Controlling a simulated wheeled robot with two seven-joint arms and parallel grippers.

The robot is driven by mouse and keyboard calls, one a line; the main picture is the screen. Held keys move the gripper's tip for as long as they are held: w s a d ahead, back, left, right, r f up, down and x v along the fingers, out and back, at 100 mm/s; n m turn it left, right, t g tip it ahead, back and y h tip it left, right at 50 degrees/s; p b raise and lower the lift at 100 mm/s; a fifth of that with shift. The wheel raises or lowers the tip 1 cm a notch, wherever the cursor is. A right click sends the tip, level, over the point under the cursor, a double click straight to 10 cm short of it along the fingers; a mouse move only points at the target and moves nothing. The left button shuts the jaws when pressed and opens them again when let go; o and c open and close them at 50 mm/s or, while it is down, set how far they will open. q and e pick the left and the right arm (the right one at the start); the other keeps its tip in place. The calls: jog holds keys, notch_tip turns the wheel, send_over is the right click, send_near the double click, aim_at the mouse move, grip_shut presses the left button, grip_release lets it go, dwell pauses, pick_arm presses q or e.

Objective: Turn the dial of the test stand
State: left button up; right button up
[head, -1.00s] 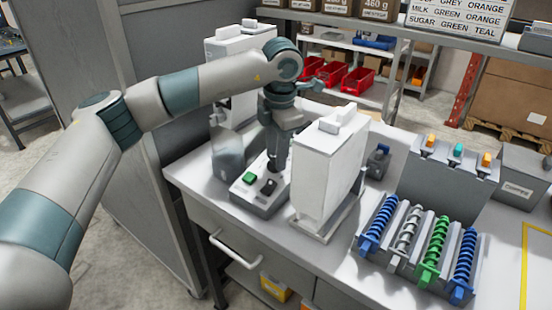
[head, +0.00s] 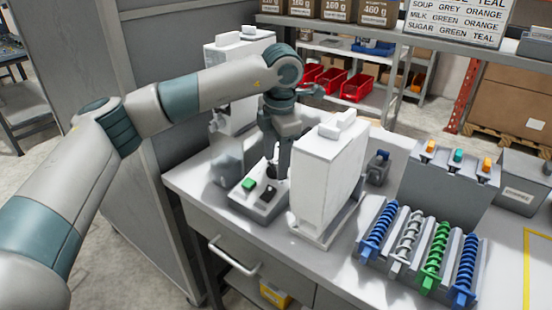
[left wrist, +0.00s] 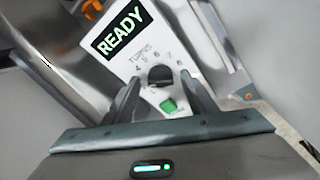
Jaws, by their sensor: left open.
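The test stand (head: 240,199) is a low light-grey box on the bench with a green button (head: 249,184) and a black dial (head: 266,193). My left gripper (head: 271,176) points down over it, close to the dial. In the left wrist view the dial (left wrist: 160,76) shows between my open fingers (left wrist: 160,84), below a printed "TURNS" scale with numbers. The green button (left wrist: 168,106) lies just nearer, and a display (left wrist: 121,30) reads "READY". Whether the fingers touch the dial I cannot tell. My right gripper is not in view.
A tall white dispenser (head: 325,175) stands close on the right of the stand. Another white dispenser (head: 232,110) stands behind on the left. Several coloured coil springs (head: 436,250) lie in a rack to the right. A grey cabinet wall (head: 80,60) is at the left.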

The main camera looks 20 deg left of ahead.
pick_arm(q)
jog(key=shift+r, duration=0.1)
notch_tip(320, 180, up, 17)
jog(key=s+d+b, duration=0.1)
jog(key=b, duration=0.1)
jog(key=shift+s+d, duration=0.2)
jog(key=shift+s, duration=0.1)
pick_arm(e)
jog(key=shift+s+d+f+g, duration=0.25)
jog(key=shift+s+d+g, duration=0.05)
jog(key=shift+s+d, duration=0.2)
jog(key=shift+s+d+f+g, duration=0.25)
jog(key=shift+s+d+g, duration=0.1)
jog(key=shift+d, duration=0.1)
pick_arm(q)
jog(key=shift+s, duration=0.1)
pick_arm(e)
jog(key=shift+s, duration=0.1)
